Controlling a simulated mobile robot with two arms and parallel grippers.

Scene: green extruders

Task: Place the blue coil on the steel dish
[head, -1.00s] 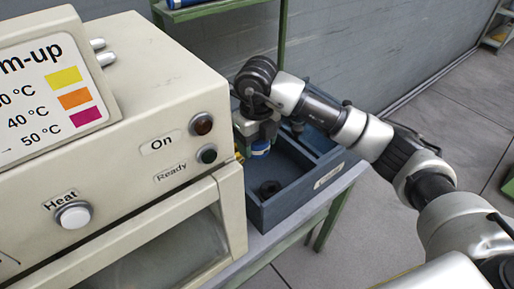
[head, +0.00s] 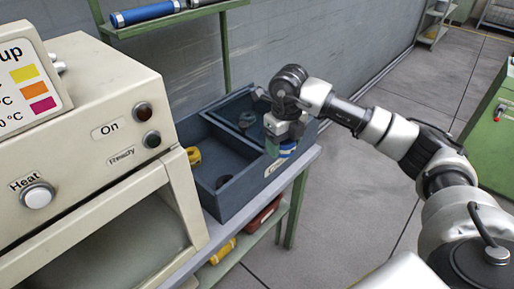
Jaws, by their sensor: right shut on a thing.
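My right gripper (head: 283,148) points down at the right front edge of a dark blue divided bin (head: 236,197). It is shut on the blue coil (head: 288,151), which shows as a blue piece with a pale band below the jaws. The coil is held up, in front of the bin's wall; I cannot tell its exact height. I do not make out a steel dish in the view. My left gripper is not in view.
The bin holds a yellow coil (head: 193,155) and a dark ring (head: 224,182). A beige heater cabinet (head: 105,90) stands close at left. A red case (head: 263,216) and yellow cylinder (head: 222,251) lie on the lower shelf. Open floor lies right, before a green cabinet (head: 489,140).

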